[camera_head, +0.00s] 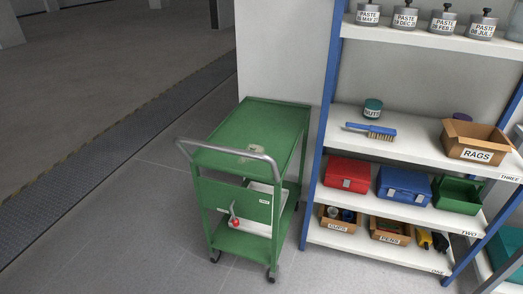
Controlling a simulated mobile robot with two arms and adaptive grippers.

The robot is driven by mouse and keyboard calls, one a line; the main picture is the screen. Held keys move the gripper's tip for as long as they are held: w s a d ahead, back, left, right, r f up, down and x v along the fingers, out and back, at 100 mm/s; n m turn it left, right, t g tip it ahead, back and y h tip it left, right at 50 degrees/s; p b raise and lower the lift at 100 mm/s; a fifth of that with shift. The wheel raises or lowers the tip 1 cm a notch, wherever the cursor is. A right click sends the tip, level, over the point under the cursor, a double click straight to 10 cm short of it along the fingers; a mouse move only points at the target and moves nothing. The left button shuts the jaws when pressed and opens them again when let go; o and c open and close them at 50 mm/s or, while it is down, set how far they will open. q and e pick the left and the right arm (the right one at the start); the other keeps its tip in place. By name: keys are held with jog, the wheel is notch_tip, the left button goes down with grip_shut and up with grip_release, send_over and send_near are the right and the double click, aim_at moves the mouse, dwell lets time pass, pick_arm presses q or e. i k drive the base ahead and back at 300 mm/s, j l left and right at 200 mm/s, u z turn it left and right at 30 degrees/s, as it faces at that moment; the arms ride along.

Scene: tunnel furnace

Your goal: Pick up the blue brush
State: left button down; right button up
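The blue brush (381,133) lies on the shelf marked THREE (415,145), toward its left side. Its handle points left and its bristle end is on the right. A small jar labelled NUTS (372,108) stands just behind it, and nothing covers it. Neither of my grippers is in the head view.
A green cart (262,121) with a metal handle stands left of the shelf rack. A cardboard RAGS box (475,141) sits right of the brush. Paste pots (405,17) stand above. The floor (140,215) at left is clear.

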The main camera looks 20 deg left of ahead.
aim_at(380, 132)
jog(key=i+l+u, duration=0.4)
jog(key=i+l, duration=0.15)
jog(key=l, duration=0.2)
jog(key=i+l+u, duration=0.15)
jog(key=l, duration=0.3)
jog(key=i, duration=0.05)
